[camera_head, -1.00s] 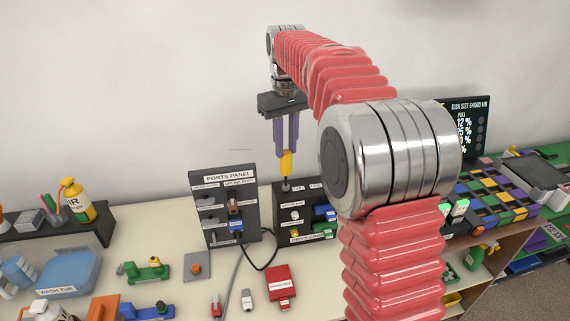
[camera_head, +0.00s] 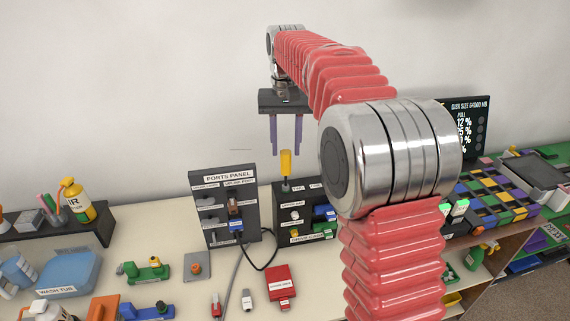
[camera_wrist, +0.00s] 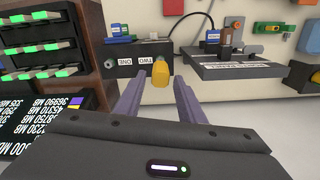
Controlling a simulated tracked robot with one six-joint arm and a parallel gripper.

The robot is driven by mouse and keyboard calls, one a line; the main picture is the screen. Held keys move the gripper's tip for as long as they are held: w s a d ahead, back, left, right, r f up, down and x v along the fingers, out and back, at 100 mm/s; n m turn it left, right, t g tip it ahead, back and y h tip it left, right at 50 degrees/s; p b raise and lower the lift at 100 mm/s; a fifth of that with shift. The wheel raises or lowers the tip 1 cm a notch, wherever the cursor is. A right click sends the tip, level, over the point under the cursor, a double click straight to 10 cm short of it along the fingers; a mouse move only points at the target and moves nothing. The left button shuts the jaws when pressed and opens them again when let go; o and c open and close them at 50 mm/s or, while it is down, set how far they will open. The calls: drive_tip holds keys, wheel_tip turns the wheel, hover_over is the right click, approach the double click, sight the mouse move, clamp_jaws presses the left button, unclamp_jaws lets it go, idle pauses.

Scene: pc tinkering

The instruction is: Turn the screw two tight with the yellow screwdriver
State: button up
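The yellow screwdriver (camera_head: 286,164) stands upright, tip down, on top of the black box (camera_head: 291,213) beside the ports panel. In the wrist view its yellow handle (camera_wrist: 160,73) shows beyond my fingertips, near the labels ONE and TWO on the box (camera_wrist: 124,62). Its tip seems to be at the label TWO, but the screw itself is hidden. My gripper (camera_head: 286,150) is above the screwdriver with its purple fingers apart and nothing between them. The fingers also show spread in the wrist view (camera_wrist: 158,95).
The ports panel (camera_head: 226,180) stands just left of the box, with a black cable in front. A red box (camera_head: 281,281) and a grey plate (camera_head: 197,264) lie on the table. Racks with green lights (camera_wrist: 45,45) stand beside the box in the wrist view.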

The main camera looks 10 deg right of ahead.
drive_tip(key=shift+r, duration=3)
wheel_tip(320, 180, up, 7)
drive_tip(key=shift+r, duration=0.2)
